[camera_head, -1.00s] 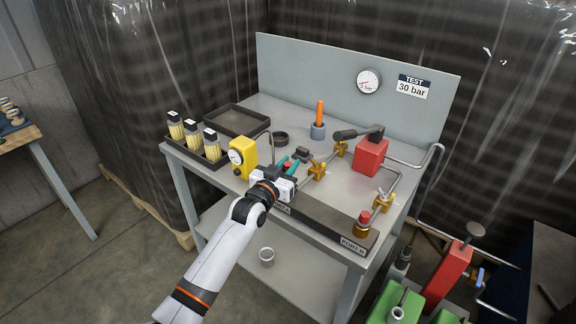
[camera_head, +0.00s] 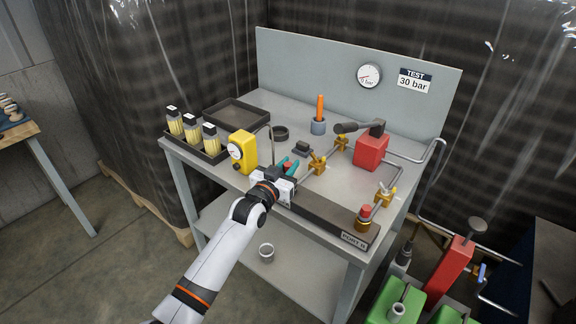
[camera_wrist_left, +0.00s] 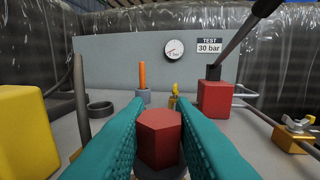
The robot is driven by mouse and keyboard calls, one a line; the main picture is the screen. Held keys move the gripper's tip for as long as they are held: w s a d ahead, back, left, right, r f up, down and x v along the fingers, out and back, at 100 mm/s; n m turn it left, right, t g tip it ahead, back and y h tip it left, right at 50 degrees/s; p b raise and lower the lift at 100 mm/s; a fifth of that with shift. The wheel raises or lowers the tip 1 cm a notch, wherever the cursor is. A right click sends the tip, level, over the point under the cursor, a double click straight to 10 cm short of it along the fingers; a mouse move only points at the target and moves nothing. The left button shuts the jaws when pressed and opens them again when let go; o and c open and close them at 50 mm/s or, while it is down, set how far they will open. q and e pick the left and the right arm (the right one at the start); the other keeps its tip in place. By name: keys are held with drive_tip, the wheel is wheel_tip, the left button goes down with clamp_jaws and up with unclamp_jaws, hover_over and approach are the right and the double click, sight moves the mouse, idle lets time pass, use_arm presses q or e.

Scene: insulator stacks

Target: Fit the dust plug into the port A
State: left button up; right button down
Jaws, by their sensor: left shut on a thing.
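My left gripper (camera_head: 288,166) is at the left part of the dark block at the table's front edge. Its teal fingers are closed on a red hexagonal dust plug (camera_wrist_left: 159,138), which also shows as a small red spot in the head view (camera_head: 287,168). In the left wrist view a dark round rim shows just below the plug; I cannot tell whether the plug is seated in it. Port A and its label are hidden behind my gripper. The label for port B (camera_head: 354,240) is at the block's right end, beside a red-topped brass fitting (camera_head: 364,213). My right gripper is not in view.
A yellow gauge box (camera_head: 242,151) stands left of my gripper, with a thin upright pipe between them. Brass valves (camera_head: 317,164) and a red pump block (camera_head: 371,150) are to the right. An orange rod stands in a grey cup (camera_head: 318,127) behind. An empty dark tray (camera_head: 236,116) lies back left.

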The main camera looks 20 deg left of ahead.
use_arm(q)
drive_tip(key=shift+f+b, duration=0.55)
drive_tip(key=shift+f, duration=0.35)
drive_tip(key=o, duration=1)
drive_tip(key=shift+o, duration=0.2)
drive_tip(key=shift+s, duration=0.1)
drive_tip(key=s+a, duration=0.2)
drive_tip(key=s, duration=0.9)
drive_tip(key=shift+s, duration=0.35)
drive_tip(key=shift+a, duration=0.1)
